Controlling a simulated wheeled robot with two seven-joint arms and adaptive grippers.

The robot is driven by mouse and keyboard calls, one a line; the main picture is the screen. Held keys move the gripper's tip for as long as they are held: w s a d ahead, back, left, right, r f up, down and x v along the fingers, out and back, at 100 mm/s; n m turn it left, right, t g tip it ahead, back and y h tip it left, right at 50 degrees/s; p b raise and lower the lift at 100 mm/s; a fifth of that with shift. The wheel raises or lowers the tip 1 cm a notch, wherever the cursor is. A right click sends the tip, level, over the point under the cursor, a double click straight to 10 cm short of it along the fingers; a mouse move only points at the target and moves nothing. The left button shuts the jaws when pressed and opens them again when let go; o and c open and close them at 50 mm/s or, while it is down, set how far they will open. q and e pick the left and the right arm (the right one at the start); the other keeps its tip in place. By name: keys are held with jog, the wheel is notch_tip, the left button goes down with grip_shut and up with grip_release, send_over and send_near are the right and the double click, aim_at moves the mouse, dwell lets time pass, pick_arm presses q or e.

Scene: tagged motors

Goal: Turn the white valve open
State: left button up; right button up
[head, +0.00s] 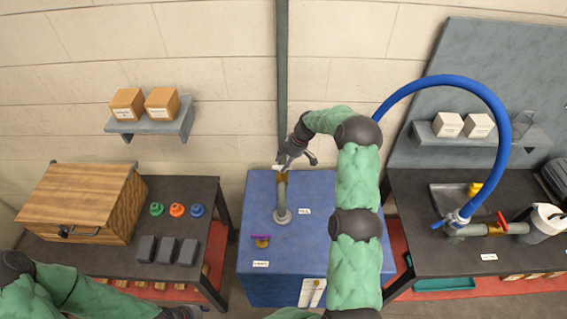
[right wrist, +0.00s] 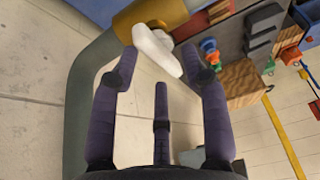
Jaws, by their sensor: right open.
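The white valve (head: 280,168) is a small white handle at the top of a grey pipe (head: 282,195) on the blue cabinet. In the right wrist view the white handle (right wrist: 158,52) sits on a brass body (right wrist: 150,18). My right gripper (head: 296,157) is at the handle in the head view. In the wrist view its fingers are spread, with the handle just beyond and between the fingertips; I cannot tell whether they touch it. Only a dark end of my left arm shows at the bottom edge, so its fingers cannot be made out.
The blue cabinet (head: 300,260) also carries a purple-handled valve (head: 262,240). A red-handled valve (head: 500,222) and a blue hose (head: 490,95) are on the right bench. The left bench holds a wooden box (head: 85,195), coloured knobs and dark blocks. Wall shelves hold small boxes.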

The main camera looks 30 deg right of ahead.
jog(key=shift+w+a+f, duration=0.15)
jog(key=shift+w+f, duration=0.05)
jog(key=shift+f, duration=0.35)
jog(key=shift+s, duration=0.1)
grip_shut()
